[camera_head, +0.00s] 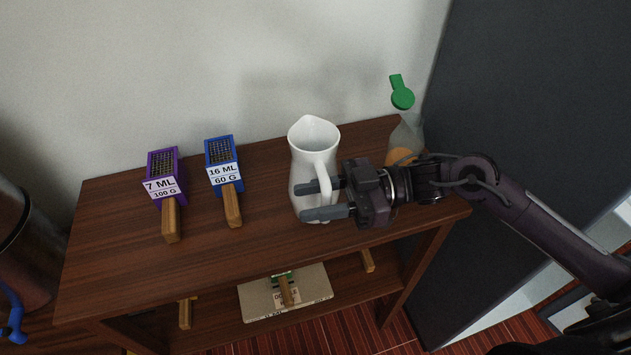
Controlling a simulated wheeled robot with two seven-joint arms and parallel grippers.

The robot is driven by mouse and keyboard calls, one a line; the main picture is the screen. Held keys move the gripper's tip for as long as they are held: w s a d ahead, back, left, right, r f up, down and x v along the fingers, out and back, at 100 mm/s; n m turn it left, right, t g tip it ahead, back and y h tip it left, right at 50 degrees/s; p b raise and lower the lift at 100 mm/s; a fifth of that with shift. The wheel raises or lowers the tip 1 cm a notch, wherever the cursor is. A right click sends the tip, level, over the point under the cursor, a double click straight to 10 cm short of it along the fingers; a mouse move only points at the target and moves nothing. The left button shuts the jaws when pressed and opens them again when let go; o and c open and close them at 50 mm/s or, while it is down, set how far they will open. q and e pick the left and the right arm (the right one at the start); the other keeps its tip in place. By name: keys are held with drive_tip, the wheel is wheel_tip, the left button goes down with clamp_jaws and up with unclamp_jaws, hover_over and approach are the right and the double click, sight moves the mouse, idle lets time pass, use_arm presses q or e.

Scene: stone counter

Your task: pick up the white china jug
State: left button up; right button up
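The white china jug (305,165) stands upright on the brown wooden table top, right of its middle. Its handle faces right, toward my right arm. My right gripper (318,200) comes in from the right, with its two dark fingers apart. The fingers overlap the jug's lower right side and handle in this view. The lower part of the handle is partly hidden by the gripper, and I cannot tell whether the fingers touch the jug. My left gripper is not in view.
A purple box (164,177) and a blue box (222,165) with wooden handles stand left of the jug. A bottle with a green top (402,93) stands behind my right gripper. A dark panel (530,110) rises at right. A lower shelf holds a pale board (258,298).

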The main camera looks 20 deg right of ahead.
clamp_jaws()
idle(1.1)
drive_tip(key=shift+w+r, duration=0.1)
